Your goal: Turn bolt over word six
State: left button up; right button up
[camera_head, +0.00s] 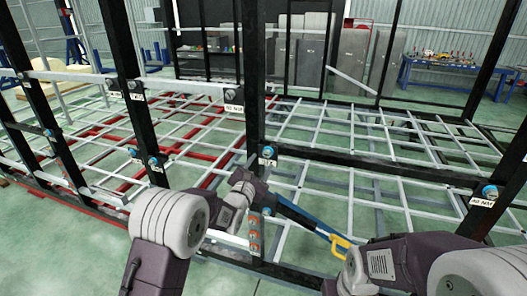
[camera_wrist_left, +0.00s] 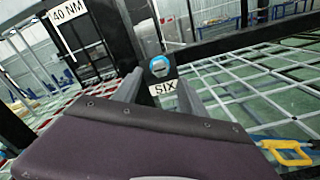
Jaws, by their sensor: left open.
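The bolt over the word SIX shows as a blue ring with a grey hex head (camera_wrist_left: 158,66) on a black post in the left wrist view. The white SIX label (camera_wrist_left: 164,88) is just below it. In the head view the bolt (camera_head: 268,152) is on the middle post. My left gripper (camera_wrist_left: 160,92) is open, its two grey fingers pointing toward the bolt and label from below, with nothing seen between them. My right arm (camera_head: 385,262) is at lower right; its fingertips cannot be made out. A blue tool with a yellow end (camera_head: 340,245) lies beside it; whether it is gripped is unclear.
Other blue-ringed bolts (camera_head: 155,163) sit on the black posts, with labels such as a 40 NM plate (camera_head: 233,108). A white grid (camera_head: 350,180) spans the black chassis frame. A blue workbench (camera_head: 445,70) stands at the back right. Green floor shows in front.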

aim_at(266, 155)
pick_arm(q)
jog(key=p+x, duration=0.2)
jog(key=x, duration=0.2)
jog(key=shift+w, duration=0.35)
jog(key=shift+d+r, duration=0.1)
jog(key=shift+d, duration=0.3)
jog(key=shift+w+a, duration=0.3)
jog(key=shift+c, duration=0.6)
grip_shut()
jog(key=shift+d, duration=0.1)
pick_arm(e)
notch_tip(266, 155, up, 4)
jog(key=shift+w+f, duration=0.15)
jog(key=shift+f, duration=0.1)
jog(key=shift+f, duration=0.1)
